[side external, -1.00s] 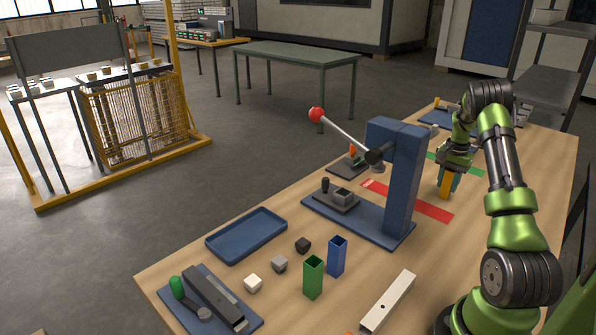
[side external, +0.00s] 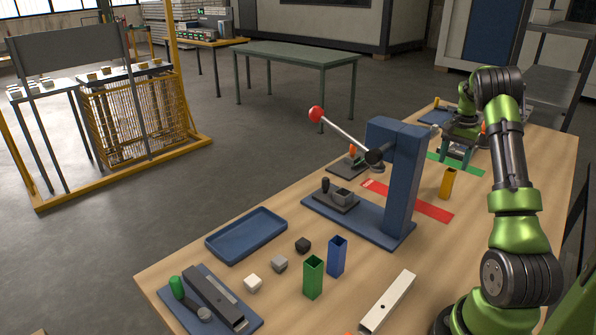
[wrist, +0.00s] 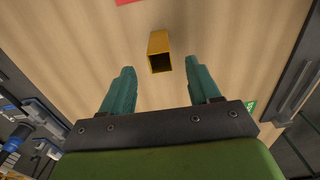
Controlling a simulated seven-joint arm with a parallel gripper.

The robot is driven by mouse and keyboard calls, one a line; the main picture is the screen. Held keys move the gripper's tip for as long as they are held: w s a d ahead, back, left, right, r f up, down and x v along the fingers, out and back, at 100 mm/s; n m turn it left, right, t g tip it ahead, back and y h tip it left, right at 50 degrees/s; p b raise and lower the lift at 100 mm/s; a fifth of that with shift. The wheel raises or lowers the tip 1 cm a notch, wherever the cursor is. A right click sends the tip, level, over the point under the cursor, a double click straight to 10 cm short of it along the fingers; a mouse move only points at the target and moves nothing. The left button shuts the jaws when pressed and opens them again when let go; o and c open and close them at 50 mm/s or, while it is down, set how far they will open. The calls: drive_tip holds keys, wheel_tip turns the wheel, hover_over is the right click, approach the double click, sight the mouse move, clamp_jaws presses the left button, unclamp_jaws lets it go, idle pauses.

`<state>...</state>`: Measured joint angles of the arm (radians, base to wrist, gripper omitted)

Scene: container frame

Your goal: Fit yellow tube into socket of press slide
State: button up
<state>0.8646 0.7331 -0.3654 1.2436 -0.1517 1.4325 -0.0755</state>
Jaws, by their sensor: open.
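The yellow tube (side external: 447,183) stands upright on the wooden table, right of the red strip; its hollow end shows in the wrist view (wrist: 159,52). My gripper (side external: 456,154) is open and empty, behind the tube in the side view and over the green strip. In the wrist view the tube shows beyond the open fingertips (wrist: 160,66), apart from both. The blue press (side external: 392,180) has a lever with a red knob. Its slide (side external: 330,201) lies on the base plate and carries a grey block with a square socket (side external: 342,194). The socket looks empty.
Blue (side external: 337,256) and green (side external: 313,277) tubes stand in front of the press. Small cubes (side external: 279,264) and a blue tray (side external: 246,234) lie to the left. A pale bar (side external: 388,302) lies near my base. The red strip (side external: 407,201) runs behind the press.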

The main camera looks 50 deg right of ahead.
drive_tip(key=shift+r, duration=1.9)
wheel_tip(320, 180, up, 7)
drive_tip(key=m, duration=1.8)
hover_over(450, 174)
drive_tip(key=shift+w+d+f, duration=0.1)
drive_tip(key=shift+d+f, duration=0.15)
drive_tip(key=shift+f, duration=2.5)
drive_tip(key=shift+s+d+f, duration=0.1)
drive_tip(key=shift+d+f, duration=0.15)
drive_tip(key=shift+f, duration=2.5)
drive_tip(key=shift+w+d+f, duration=0.1)
drive_tip(key=shift+d+f, duration=0.15)
drive_tip(key=shift+f, duration=2.5)
